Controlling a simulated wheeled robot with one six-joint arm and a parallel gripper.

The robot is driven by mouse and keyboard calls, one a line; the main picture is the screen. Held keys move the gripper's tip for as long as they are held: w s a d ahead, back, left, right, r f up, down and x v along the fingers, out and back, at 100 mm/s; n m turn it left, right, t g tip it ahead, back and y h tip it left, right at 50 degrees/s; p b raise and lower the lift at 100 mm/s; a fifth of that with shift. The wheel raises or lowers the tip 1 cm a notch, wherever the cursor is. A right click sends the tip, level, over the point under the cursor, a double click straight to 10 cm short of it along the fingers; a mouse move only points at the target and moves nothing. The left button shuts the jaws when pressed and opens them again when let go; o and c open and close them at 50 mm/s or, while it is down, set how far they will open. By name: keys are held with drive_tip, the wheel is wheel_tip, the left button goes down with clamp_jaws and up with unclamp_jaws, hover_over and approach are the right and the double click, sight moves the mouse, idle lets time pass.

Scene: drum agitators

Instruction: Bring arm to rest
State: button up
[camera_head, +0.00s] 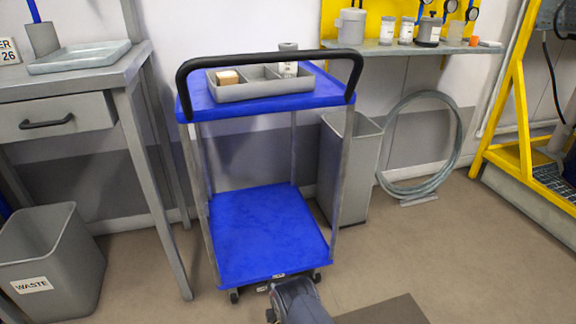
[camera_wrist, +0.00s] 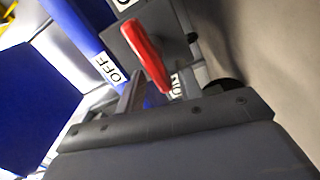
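In the wrist view, the dark body of my gripper (camera_wrist: 165,125) fills the lower part of the picture. I cannot tell whether my gripper touches the handle. In the head view, part of my arm (camera_head: 299,302) shows at the bottom middle, in front of the trolley; my gripper is not clear there.
A blue trolley (camera_head: 266,235) carries a grey divided tray (camera_head: 243,92) on top. A waste bin (camera_head: 52,262) and a bench (camera_head: 75,72) stand left. A grey bin (camera_head: 350,165), a hose coil (camera_head: 455,150) and a yellow frame (camera_head: 520,100) stand right. Floor at the right is open.

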drive_tip(key=shift+r+m, duration=0.25)
drive_tip(key=shift+m, duration=0.75)
